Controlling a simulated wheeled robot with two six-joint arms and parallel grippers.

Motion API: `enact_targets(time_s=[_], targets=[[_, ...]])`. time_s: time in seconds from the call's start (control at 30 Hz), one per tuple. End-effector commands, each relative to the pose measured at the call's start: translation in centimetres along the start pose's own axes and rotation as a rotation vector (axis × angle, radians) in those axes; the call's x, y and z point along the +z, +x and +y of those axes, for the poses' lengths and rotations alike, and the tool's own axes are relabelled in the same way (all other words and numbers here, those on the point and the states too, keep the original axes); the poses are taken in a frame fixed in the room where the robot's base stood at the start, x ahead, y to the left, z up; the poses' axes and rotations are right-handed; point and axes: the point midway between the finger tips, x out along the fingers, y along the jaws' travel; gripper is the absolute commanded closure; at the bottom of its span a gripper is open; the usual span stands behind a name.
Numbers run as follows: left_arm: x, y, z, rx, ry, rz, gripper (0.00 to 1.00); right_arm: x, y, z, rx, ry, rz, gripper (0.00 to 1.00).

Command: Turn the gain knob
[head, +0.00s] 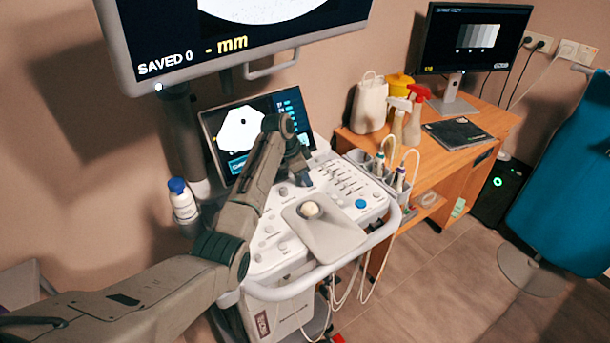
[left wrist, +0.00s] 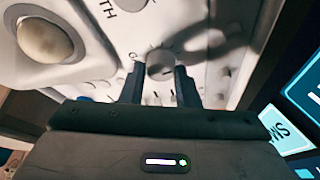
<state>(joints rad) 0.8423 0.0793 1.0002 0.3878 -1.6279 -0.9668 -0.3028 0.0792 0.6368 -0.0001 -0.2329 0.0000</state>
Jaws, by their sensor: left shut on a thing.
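The gain knob is a small round grey knob (left wrist: 160,66) on the white control panel, seen in the left wrist view. My left gripper (left wrist: 160,84) has one dark finger on each side of it and is shut on it. In the head view my left gripper (head: 305,178) reaches down to the panel (head: 262,262) below the small touch screen, and the gripped knob is hidden there. My right gripper is in neither view.
A trackball (head: 311,209) sits on the panel's front, close to the arm. The touch screen (head: 225,135) stands behind the gripper. A large monitor (head: 130,45) hangs above. A capped bottle (head: 183,203) stands left; probes (head: 380,165) hang right.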

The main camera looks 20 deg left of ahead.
Motion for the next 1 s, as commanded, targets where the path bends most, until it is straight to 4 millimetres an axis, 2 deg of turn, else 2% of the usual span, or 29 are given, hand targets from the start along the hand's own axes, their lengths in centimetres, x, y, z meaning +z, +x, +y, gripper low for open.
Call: enact_targets(time_s=[0.6, 1.0], targets=[[-0.3, -0.4, 0.2, -0.134, -0.323, 0.001, 0.94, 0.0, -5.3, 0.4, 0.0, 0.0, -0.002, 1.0], [-0.2, -0.2, 0.1, -0.193, -0.462, 0.002, 0.94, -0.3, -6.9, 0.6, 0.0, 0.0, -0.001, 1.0]])
